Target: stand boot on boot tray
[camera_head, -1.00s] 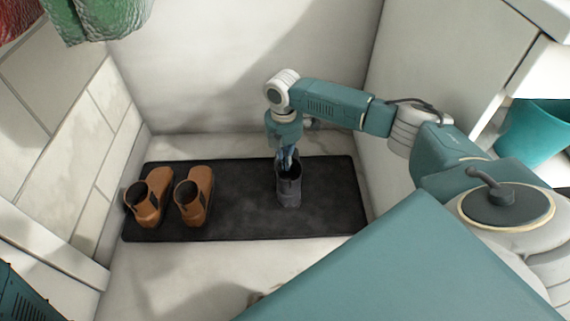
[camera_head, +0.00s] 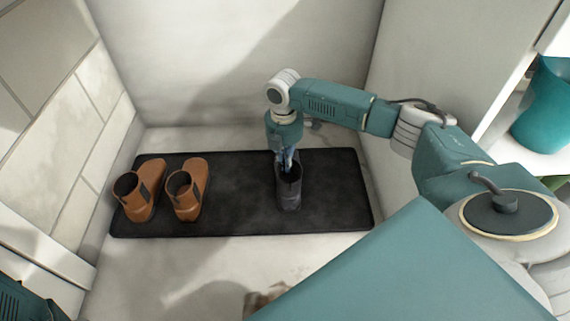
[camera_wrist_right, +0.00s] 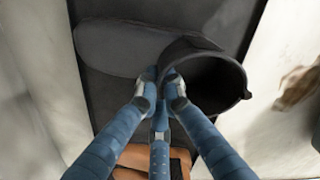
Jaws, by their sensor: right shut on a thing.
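A dark grey boot (camera_head: 289,190) stands upright over the right half of the black boot tray (camera_head: 235,210). My right gripper (camera_head: 285,163) comes down from above and is shut on the boot's shaft rim. In the right wrist view the fingers (camera_wrist_right: 163,85) pinch the rim beside the boot's round opening (camera_wrist_right: 205,82). Whether the sole touches the tray is hard to tell. The tray also shows in the right wrist view (camera_wrist_right: 95,85). My left gripper is not in view; only a bit of teal at the lower left corner shows.
A pair of brown boots (camera_head: 187,192) stands on the tray's left part. Bare tray lies between them and the grey boot. White walls close in behind and at both sides. A teal bin (camera_head: 545,112) stands on a shelf at the right. A brownish thing (camera_head: 262,298) lies on the floor in front.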

